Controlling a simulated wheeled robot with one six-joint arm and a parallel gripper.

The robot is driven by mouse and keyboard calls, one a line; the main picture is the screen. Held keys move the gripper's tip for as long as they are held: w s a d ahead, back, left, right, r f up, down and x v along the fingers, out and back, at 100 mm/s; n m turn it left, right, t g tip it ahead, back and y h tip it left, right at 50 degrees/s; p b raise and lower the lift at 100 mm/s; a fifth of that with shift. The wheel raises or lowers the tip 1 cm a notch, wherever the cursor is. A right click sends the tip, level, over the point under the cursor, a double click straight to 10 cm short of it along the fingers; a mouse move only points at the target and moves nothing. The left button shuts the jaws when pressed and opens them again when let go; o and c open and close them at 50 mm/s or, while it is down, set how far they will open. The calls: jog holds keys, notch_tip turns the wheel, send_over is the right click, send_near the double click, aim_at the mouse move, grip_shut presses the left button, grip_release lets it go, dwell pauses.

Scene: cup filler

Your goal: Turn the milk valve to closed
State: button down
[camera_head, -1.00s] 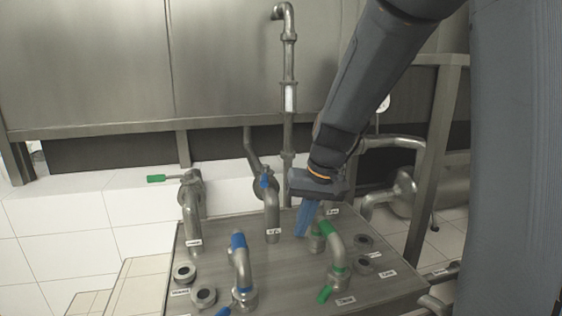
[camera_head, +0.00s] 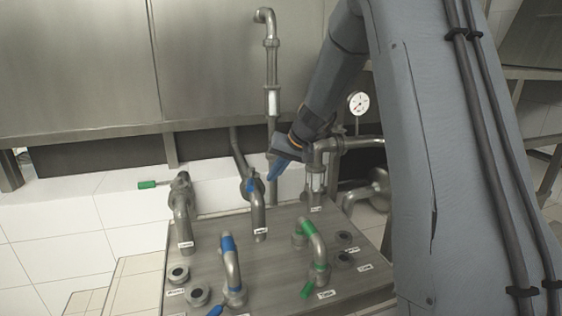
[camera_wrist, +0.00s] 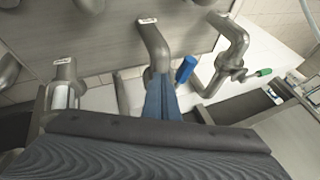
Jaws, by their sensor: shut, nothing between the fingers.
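The labels on the valve pipes are too small to read, so I cannot tell which is the milk valve. The middle back pipe (camera_head: 257,212) has a blue handle (camera_head: 250,185), which also shows in the wrist view (camera_wrist: 186,68). The left back pipe (camera_head: 183,205) has a green handle sticking out to the left (camera_head: 147,184), also in the wrist view (camera_wrist: 263,72). My gripper (camera_head: 275,174) has blue fingers, shut and empty, just right of the middle pipe's blue handle. In the wrist view the fingertips (camera_wrist: 160,82) overlap the middle pipe; contact is unclear.
In front, a blue-banded pipe (camera_head: 231,268) and a green-banded pipe (camera_head: 317,250) stand on the metal panel (camera_head: 275,265). Several round ports are beside them. A tall pipe (camera_head: 271,70) and a pipe with a gauge (camera_head: 358,103) stand close to my gripper.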

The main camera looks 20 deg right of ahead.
aim_at(251, 179)
jog(key=shift+w+a+f+p, duration=0.25)
jog(key=shift+a+p, duration=0.1)
jog(key=shift+a, duration=0.3)
jog(key=shift+w+a+f+p, duration=0.2)
jog(key=shift+a+p, duration=0.15)
jog(key=shift+a, duration=0.35)
jog(key=shift+w+a+f+p, duration=0.25)
jog(key=shift+a+p, duration=0.1)
jog(key=shift+a, duration=0.3)
jog(key=shift+s, duration=0.1)
jog(key=shift+a, duration=0.1)
